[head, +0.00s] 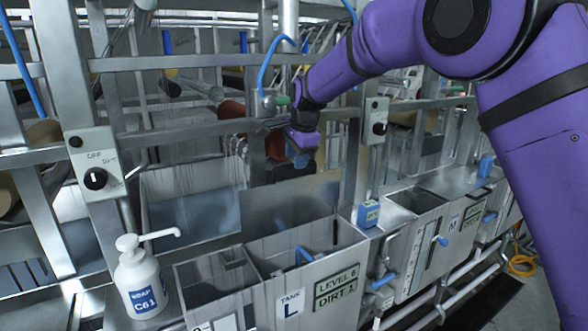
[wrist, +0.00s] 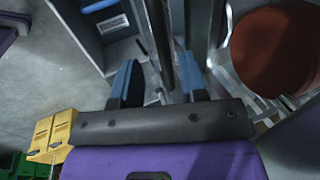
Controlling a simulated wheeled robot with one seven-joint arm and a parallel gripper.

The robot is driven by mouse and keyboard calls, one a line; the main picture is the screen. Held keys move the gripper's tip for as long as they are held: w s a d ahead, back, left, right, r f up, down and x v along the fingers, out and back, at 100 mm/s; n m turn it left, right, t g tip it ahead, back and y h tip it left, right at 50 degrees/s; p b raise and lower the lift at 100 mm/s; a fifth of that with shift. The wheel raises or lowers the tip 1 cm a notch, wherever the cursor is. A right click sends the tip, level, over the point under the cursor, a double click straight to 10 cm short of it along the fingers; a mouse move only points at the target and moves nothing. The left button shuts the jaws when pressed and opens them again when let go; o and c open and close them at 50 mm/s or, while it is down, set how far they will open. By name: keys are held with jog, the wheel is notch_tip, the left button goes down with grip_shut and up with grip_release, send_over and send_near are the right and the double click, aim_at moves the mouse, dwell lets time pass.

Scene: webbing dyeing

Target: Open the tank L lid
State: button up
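Tank L (head: 327,276) is in the lower middle of the head view, with its label on the front. Its top is open and its dark inside shows. A flat metal panel (head: 284,208), which looks like its lid, stands raised at the back of the opening. My gripper (head: 301,160) is above the panel's upper edge; whether it touches the panel is unclear. In the wrist view, my gripper's blue fingers (wrist: 157,87) are spread apart. A narrow dark metal edge (wrist: 159,45) shows between and beyond them; I see no grip on it.
A white soap pump bottle (head: 140,280) stands left of the tank. A blue-handled tank (head: 425,240) is to the right. Frame posts with control boxes (head: 95,165) and rollers (head: 230,110) crowd the space behind. Yellow boxes (wrist: 48,135) show in the wrist view.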

jog(key=v, duration=0.5)
jog(key=shift+r, duration=0.1)
